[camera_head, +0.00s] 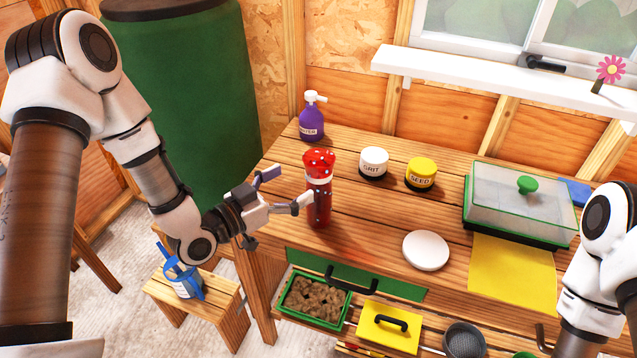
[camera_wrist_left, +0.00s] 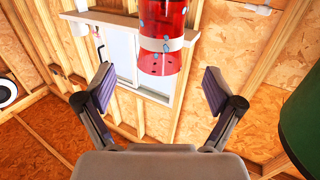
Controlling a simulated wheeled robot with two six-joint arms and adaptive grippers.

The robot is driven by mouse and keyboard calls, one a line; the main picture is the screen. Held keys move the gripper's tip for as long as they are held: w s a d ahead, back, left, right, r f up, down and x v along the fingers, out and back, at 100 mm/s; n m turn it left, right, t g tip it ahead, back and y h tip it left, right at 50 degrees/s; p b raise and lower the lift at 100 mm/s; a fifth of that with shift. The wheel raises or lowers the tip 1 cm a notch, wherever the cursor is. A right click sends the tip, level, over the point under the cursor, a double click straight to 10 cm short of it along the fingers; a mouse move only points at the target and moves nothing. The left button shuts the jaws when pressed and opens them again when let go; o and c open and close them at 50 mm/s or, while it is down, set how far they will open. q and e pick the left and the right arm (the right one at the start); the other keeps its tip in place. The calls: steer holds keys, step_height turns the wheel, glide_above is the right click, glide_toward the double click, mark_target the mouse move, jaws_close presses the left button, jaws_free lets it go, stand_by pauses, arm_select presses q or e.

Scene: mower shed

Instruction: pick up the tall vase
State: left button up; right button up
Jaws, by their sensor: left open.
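The tall vase (camera_head: 319,190) is a red, see-through-looking cylinder with a pale band below its flared, speckled top. It stands upright on the wooden bench near its left end. My left gripper (camera_head: 286,187) is open and empty, just left of the vase, with its fingers pointing toward it. In the left wrist view, the vase (camera_wrist_left: 163,38) shows ahead, beyond the open fingertips (camera_wrist_left: 158,88) and roughly centred between them. I see no contact with it. My right arm shows at the right edge, but its gripper is outside the picture.
A white disc (camera_head: 426,251) and a lidded tray (camera_head: 514,206) are further right. Below are a green tray (camera_head: 289,311) and a stool (camera_head: 228,308).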

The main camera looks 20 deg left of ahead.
mark_target(309, 172)
arm_select(q)
steer(key=p+x, duration=0.2)
steer(key=x, duration=0.6)
steer(key=shift+r, duration=0.15)
steer(key=shift+a, duration=0.1)
jaws_close()
